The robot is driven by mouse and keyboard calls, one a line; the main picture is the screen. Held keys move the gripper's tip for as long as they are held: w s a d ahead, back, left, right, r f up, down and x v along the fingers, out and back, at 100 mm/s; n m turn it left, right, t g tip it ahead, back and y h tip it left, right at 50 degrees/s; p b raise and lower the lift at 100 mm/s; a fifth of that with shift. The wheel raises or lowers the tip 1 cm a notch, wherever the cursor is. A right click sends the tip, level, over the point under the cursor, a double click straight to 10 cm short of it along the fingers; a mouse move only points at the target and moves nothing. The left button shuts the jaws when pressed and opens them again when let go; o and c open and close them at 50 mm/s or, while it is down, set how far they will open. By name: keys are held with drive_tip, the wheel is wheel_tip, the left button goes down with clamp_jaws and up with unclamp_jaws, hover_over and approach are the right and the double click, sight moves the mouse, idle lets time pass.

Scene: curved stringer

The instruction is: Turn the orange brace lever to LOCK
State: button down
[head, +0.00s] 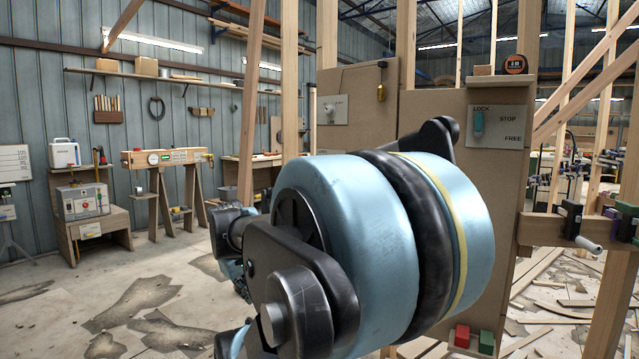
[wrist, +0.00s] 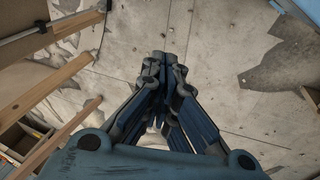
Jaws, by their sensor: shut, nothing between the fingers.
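I see no orange lever in either view. In the head view a pale label plate (head: 495,128) on the wooden panel reads LOCK, STOP and FREE. A teal lever (head: 478,123) on it stands roughly upright just under the word LOCK. My gripper (wrist: 163,72) is shut and empty in the wrist view, above the bare floor and apart from the panel. My large blue arm joint covers the lower middle of the head view.
The wooden panel (head: 413,97) stands among timber studs. A brass-coloured weight (head: 381,92) hangs on it. A red block (head: 462,336) and a green block (head: 486,342) sit low at its front. Timber beams (wrist: 50,85) lie left in the wrist view. Floor at left is open.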

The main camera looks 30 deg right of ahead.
drive_tip(key=w+d+r+n+h, duration=0.3)
drive_tip(key=w+d+r+n, duration=0.3)
drive_tip(key=w+d, duration=0.5)
drive_tip(key=w+d+r+n+h, duration=0.4)
drive_tip(key=w+d+r+n, duration=0.2)
drive_tip(key=d, duration=0.7)
drive_tip(key=w+d+r+n+h, duration=0.4)
drive_tip(key=w+d+r, duration=0.5)
drive_tip(key=w+d, duration=0.3)
drive_tip(key=w+n, duration=0.1)
drive_tip(key=w, duration=0.2)
drive_tip(key=shift+w+d+r+n+t, duration=0.15)
drive_tip(key=shift+w+d+n+t, duration=0.15)
drive_tip(key=shift+w+n, duration=0.1)
drive_tip(key=shift+s, duration=0.1)
drive_tip(key=x, duration=1)
drive_tip(key=shift+r, duration=2.1)
